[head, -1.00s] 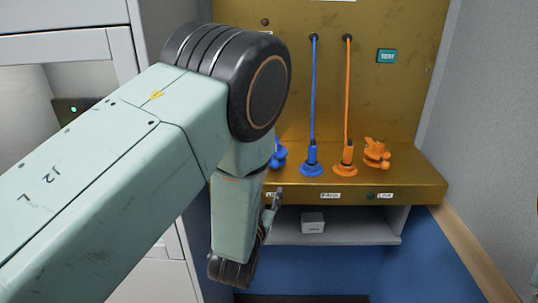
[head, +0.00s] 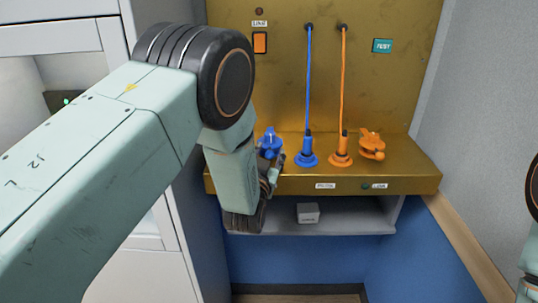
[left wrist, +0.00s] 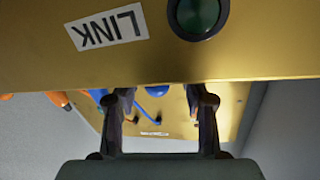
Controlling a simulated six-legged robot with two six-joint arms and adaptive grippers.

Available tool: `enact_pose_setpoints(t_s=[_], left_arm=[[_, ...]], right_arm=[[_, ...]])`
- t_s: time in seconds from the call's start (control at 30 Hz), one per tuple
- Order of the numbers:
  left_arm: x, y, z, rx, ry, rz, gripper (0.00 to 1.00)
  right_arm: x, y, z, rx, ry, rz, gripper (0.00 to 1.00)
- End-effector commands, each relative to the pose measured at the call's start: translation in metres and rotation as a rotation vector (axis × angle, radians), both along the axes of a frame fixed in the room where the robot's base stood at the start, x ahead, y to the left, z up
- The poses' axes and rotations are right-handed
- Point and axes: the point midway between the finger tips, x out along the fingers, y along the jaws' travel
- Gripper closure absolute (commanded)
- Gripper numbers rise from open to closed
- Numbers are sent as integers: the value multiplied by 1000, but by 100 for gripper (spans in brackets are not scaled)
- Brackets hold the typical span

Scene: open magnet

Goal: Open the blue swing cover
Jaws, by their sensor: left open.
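The blue swing cover (head: 270,143) appears to be the small blue fitting at the left of the gold ledge, partly hidden behind my left wrist and gripper. My left gripper (head: 277,172) is at the front edge of the ledge, just below and in front of that fitting. In the left wrist view its two fingers (left wrist: 163,100) are apart with nothing held between them. That view shows the gold panel close up, with blue parts (left wrist: 157,90) beyond the fingers; I cannot tell which is the cover. My right gripper is not in view.
A blue plug with a cord (head: 307,152) and an orange plug with a cord (head: 341,152) stand right of the blue fitting, then an orange fitting (head: 372,146). A grey wall (head: 490,110) bounds the right.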

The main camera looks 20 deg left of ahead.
Motion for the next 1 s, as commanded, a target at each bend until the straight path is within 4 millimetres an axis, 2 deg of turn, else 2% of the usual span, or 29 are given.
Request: enact_pose_setpoints(t_s=[0.13, 0.67, 1.0], left_arm=[[0, -1, 0, 0, 0, -1, 55], [-1, -1, -1, 0, 1, -1, 100], [-1, -2, -1, 1, 4, -2, 100]], right_arm=[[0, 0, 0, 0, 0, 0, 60], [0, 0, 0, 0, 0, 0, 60], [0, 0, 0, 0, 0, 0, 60]])
